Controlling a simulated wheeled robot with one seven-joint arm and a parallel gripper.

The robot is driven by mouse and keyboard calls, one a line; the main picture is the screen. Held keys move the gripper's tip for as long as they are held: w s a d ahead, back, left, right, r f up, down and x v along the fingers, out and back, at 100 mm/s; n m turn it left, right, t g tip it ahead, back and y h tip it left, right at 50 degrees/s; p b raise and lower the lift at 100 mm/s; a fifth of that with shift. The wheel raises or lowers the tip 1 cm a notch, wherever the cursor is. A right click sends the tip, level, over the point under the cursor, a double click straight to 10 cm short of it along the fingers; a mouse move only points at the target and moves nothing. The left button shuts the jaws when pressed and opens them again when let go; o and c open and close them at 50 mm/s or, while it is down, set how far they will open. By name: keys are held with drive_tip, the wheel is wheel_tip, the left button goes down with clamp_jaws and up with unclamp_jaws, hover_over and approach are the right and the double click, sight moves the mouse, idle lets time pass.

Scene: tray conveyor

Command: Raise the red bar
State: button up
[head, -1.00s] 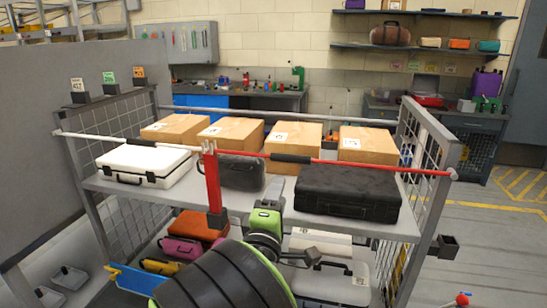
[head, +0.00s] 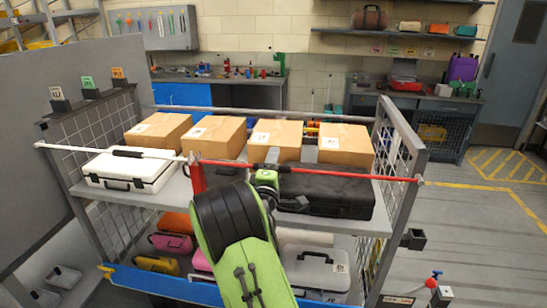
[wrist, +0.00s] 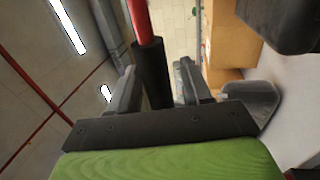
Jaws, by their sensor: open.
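The red bar (head: 345,174) runs across the front of the upper shelf's right half, from the red post (head: 197,178) to the right mesh side. It lies roughly level, and a black sleeve is on it near my gripper. My gripper (head: 278,178) is at the bar's left-middle part in the head view, partly hidden by my arm. In the wrist view the red bar (wrist: 141,22) and its black sleeve (wrist: 152,75) show between the two spread fingers of my gripper (wrist: 156,82). The jaws are open, and I see no clamping on the sleeve.
A white bar (head: 85,149) closes the left half. Behind the bars are a white case (head: 125,170), a black case (head: 335,192) and several cardboard boxes (head: 345,143). Coloured bags and a grey case (head: 318,272) lie below. Open floor is at the right.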

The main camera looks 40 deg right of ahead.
drive_tip(key=shift+f, duration=0.1)
clamp_jaws()
